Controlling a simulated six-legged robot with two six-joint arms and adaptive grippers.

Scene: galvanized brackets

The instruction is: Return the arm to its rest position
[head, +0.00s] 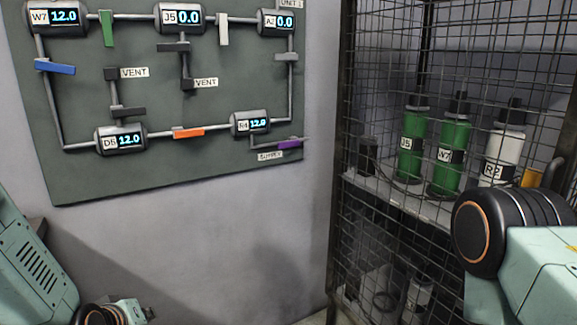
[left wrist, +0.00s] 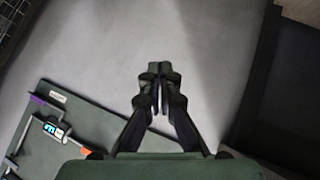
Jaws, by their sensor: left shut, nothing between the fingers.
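My left arm comes in at the lower left of the head view, with my left gripper (head: 148,313) low at the bottom edge, mostly cut off. In the left wrist view my left gripper (left wrist: 160,70) is shut, its fingertips together and empty, in front of a plain grey surface. It touches nothing there. Part of my right arm fills the lower right of the head view; my right gripper is not in view.
A dark green valve panel (head: 75,175) with gauges and coloured handles hangs on the grey wall; its corner shows in the left wrist view (left wrist: 100,122). A mesh cage (head: 337,190) at right holds green bottles (head: 411,150) and a white bottle (head: 506,146). The wall below the panel is clear.

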